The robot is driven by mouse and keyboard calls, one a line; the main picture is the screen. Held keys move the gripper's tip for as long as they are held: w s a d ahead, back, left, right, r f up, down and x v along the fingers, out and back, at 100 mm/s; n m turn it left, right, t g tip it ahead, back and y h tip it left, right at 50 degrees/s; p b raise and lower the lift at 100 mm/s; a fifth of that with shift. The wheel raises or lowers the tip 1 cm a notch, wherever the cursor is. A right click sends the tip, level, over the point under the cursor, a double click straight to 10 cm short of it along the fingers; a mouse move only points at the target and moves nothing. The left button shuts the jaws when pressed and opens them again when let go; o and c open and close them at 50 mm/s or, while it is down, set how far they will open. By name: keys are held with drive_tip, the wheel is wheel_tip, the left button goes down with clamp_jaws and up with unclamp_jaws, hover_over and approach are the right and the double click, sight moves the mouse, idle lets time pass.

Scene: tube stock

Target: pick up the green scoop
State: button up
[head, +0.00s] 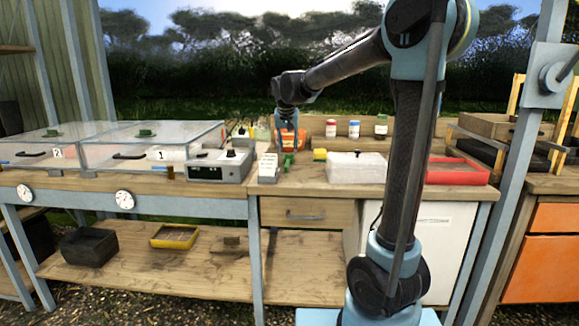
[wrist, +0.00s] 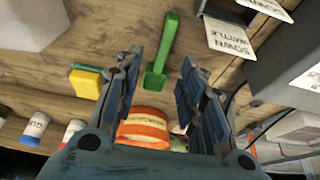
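The green scoop (wrist: 163,50) lies on the wooden bench in the wrist view, its handle pointing away and its wider end nearer my gripper. A small green part of it (head: 288,160) shows in the head view, in front of the orange tub. My gripper (wrist: 161,58) is open and empty, its two fingers spread on either side of the scoop in the picture. It appears to be above the scoop and apart from it. In the head view my gripper (head: 287,118) points down over the bench and is small.
The orange tub (wrist: 145,128) is close to the scoop. A yellow block with a green top (wrist: 86,83) lies left of it, white label cards (wrist: 231,37) right. Nearby are a grey box with a knob (head: 220,168), a translucent bin (head: 356,170), bottles (head: 354,129) and a red tray (head: 458,172).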

sight(287, 162)
drive_tip(key=x, duration=0.3)
drive_tip(key=shift+f, duration=0.1)
drive_tip(key=shift+a+x, duration=0.15)
drive_tip(key=shift+x, duration=1.15)
drive_tip(key=shift+a+x, duration=0.1)
drive_tip(key=shift+x, duration=1.15)
drive_tip(key=shift+w, duration=0.2)
clamp_jaws()
